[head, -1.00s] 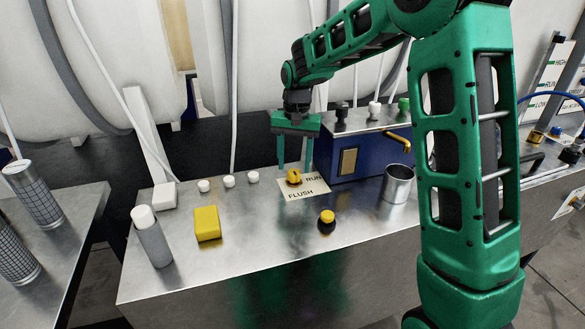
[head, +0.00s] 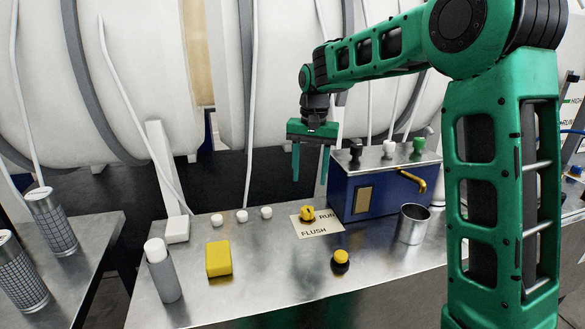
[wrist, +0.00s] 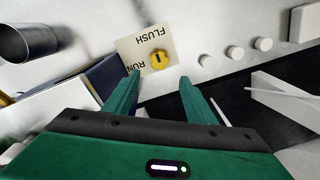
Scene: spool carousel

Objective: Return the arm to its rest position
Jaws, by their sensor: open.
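My green gripper (head: 310,165) hangs from my arm with its fingers pointing down. It is open and empty, with the fingers apart. It is above the steel bench, behind a yellow knob (head: 307,213) on a label plate reading FLUSH and RUN (head: 313,231), and does not touch them. In the wrist view, the gripper (wrist: 158,78) shows both fingers with nothing between them. The yellow knob (wrist: 158,59) and label plate (wrist: 137,45) lie beyond the fingertips.
A blue box (head: 375,192) with coloured levers and a brass spout stands right of the gripper. A metal cup (head: 412,228), black-and-yellow button (head: 340,260), yellow block (head: 218,259), grey bottle (head: 162,275) and white knobs (head: 242,215) are on the bench. Large white tanks (head: 150,80) stand behind.

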